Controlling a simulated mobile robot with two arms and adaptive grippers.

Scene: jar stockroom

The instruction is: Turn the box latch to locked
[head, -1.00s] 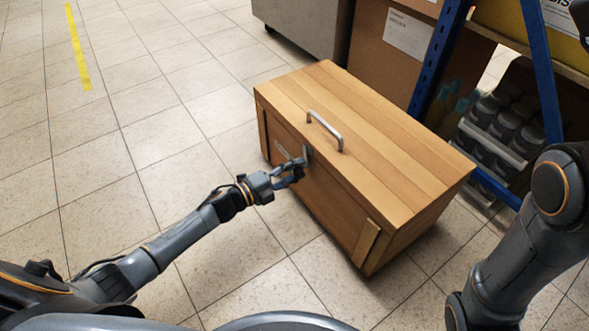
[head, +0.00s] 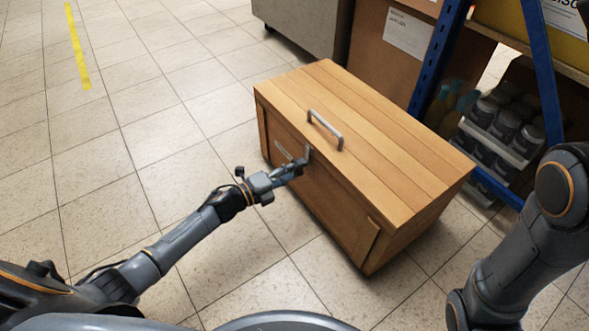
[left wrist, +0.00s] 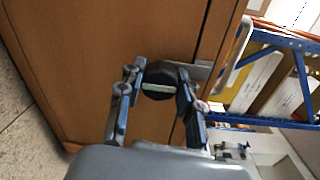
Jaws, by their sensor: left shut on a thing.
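The wooden box (head: 385,150) stands on the floor with its lid down and a metal handle (head: 325,130) on top. My left gripper (head: 300,165) is at the upper part of the box's front face and hides most of the latch in the head view. In the left wrist view, the latch (left wrist: 160,84) is a dark round knob with a pale green bar across it, near a grey metal plate at the lid seam. My left gripper (left wrist: 157,92) is shut on this knob, one finger on each side. My right gripper is out of view.
A blue-framed shelf (head: 432,60) stands just behind the box, with dark jars (head: 500,125) in a rack. A cardboard box (head: 385,50) and a grey cabinet (head: 300,25) are at the back. The tiled floor on the left is clear.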

